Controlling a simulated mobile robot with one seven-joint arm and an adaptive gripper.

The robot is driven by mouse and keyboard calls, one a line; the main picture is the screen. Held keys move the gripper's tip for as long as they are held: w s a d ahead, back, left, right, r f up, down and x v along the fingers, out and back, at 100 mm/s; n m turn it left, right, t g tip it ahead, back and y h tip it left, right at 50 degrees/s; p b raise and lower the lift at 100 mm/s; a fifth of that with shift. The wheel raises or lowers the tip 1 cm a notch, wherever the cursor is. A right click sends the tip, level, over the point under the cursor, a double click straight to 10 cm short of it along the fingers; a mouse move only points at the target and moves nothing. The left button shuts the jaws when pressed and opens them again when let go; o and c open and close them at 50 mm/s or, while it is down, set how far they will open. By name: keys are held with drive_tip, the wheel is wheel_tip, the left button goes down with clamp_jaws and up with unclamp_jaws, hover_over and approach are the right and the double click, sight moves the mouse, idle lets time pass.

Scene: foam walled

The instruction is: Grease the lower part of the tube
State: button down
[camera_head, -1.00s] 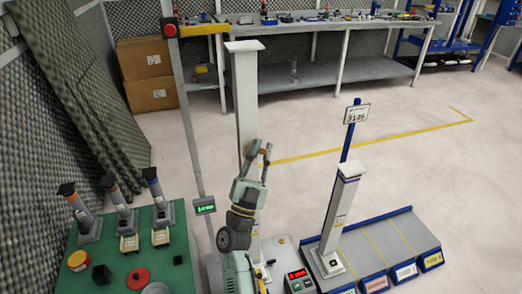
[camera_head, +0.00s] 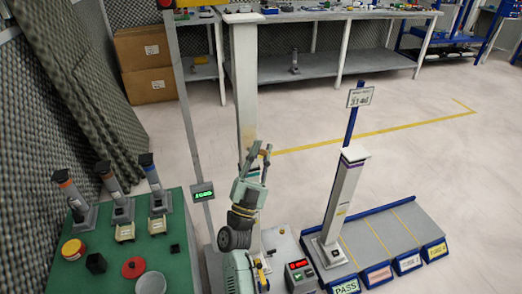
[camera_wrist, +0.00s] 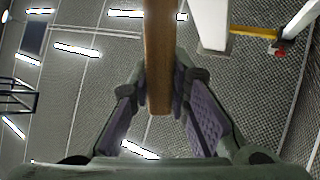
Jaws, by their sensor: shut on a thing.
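A tall white square tube (camera_head: 246,85) stands upright in the middle of the head view, with a faint tan tint above my gripper. My gripper (camera_head: 259,153) is in front of its lower half. In the wrist view my gripper (camera_wrist: 159,105) is shut on a brown wooden handle (camera_wrist: 158,60) that runs up between the fingers. The handle's far end is out of that view. I cannot tell whether the held tool touches the tube. The white tube also shows in the wrist view (camera_wrist: 213,25), to the right of the handle.
A green table (camera_head: 127,265) at left holds three upright dark-capped tools, a yellow-topped pot (camera_head: 73,250), a red disc (camera_head: 134,267) and a grey bowl (camera_head: 152,285). Another white tube (camera_head: 341,200) stands in a blue-edged rack (camera_head: 405,235) at right. Open floor lies behind.

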drive_tip(key=s+d, duration=0.2)
drive_tip(key=s, duration=0.3)
drive_tip(key=shift+s+p, duration=0.35)
drive_tip(key=shift+s, duration=0.05)
idle(0.4)
drive_tip(key=s, duration=0.2)
drive_tip(key=shift+s+d, duration=0.4)
idle(0.6)
